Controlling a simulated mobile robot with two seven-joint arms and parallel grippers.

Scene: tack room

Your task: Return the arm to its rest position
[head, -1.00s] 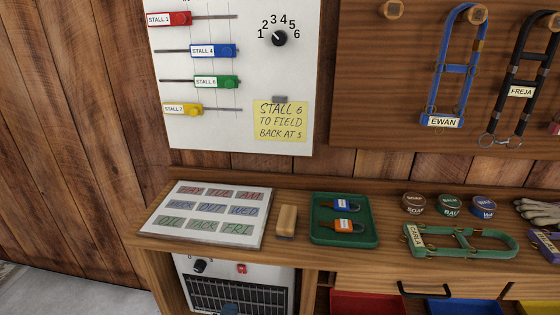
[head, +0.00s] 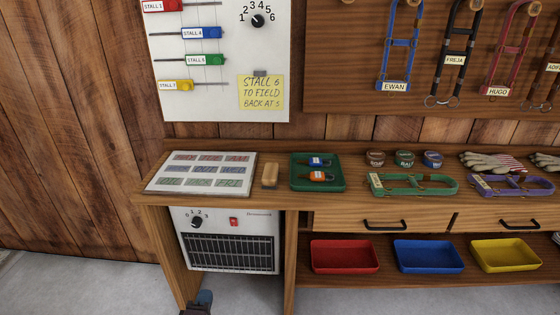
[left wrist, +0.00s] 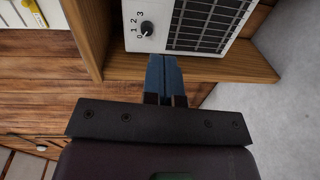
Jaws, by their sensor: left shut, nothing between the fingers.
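My left gripper (head: 204,298) shows at the bottom of the head view, in front of and below the heater (head: 230,240) under the bench. Its blue fingers are together with nothing between them. In the left wrist view the shut fingers (left wrist: 164,78) point toward the heater (left wrist: 200,25) and its dial, with the wooden side of the bench near them. I cannot tell from these frames whether the fingertips touch anything. My right gripper is in neither view.
The bench top (head: 300,205) holds a magnet board (head: 200,189), a wooden block (head: 270,175), a green tray (head: 335,186) and halters. Red (head: 344,268), blue (head: 428,268) and yellow (head: 505,268) bins stand on the shelf below. Grey floor is clear at the lower left.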

